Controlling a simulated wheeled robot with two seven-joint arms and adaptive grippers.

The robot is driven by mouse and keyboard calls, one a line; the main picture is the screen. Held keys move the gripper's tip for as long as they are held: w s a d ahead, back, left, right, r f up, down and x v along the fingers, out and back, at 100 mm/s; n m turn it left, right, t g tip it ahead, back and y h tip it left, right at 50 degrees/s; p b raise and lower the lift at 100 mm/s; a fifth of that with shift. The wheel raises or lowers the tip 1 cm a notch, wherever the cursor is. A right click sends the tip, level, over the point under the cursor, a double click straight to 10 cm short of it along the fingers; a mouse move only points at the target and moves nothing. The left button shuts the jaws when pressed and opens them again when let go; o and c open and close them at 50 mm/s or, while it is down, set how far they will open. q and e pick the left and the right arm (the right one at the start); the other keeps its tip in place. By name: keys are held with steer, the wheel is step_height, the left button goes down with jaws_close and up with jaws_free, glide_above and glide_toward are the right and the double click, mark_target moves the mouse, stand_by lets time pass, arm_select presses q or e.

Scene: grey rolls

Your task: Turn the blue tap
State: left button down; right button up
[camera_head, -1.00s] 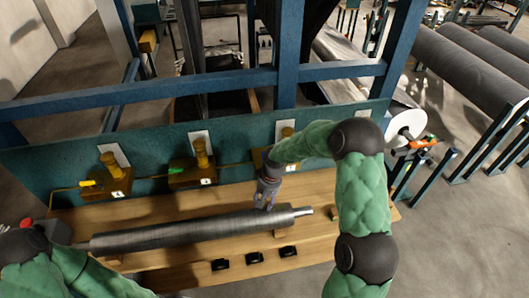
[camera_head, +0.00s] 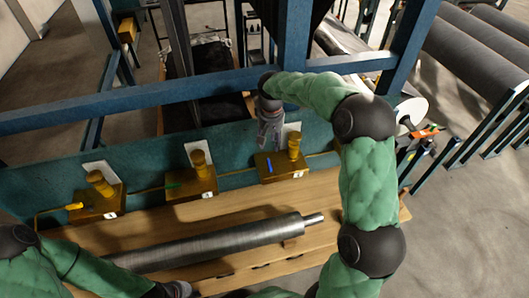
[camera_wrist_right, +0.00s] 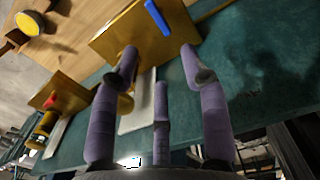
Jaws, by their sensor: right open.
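In the right wrist view the blue lever (camera_wrist_right: 157,17) lies at the top, beyond my fingertips. My right gripper (camera_head: 270,135) points down just above and behind that box. Its purple fingers (camera_wrist_right: 160,70) are spread open and empty, apart from the lever. My left gripper (camera_head: 175,290) shows only in part at the bottom edge; its fingers are hidden.
Similar boxes carry a green lever (camera_head: 173,184) and a yellow lever (camera_head: 74,206); a red one (camera_wrist_right: 50,103) shows in the right wrist view. A grey roll (camera_head: 215,240) lies on the wooden table (camera_head: 350,205). A blue beam (camera_head: 130,103) crosses behind.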

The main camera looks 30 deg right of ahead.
mark_target(269, 167)
steer(key=f, duration=1)
steer(key=shift+s+f, duration=0.2)
steer(key=shift+f, duration=0.1)
jaws_close()
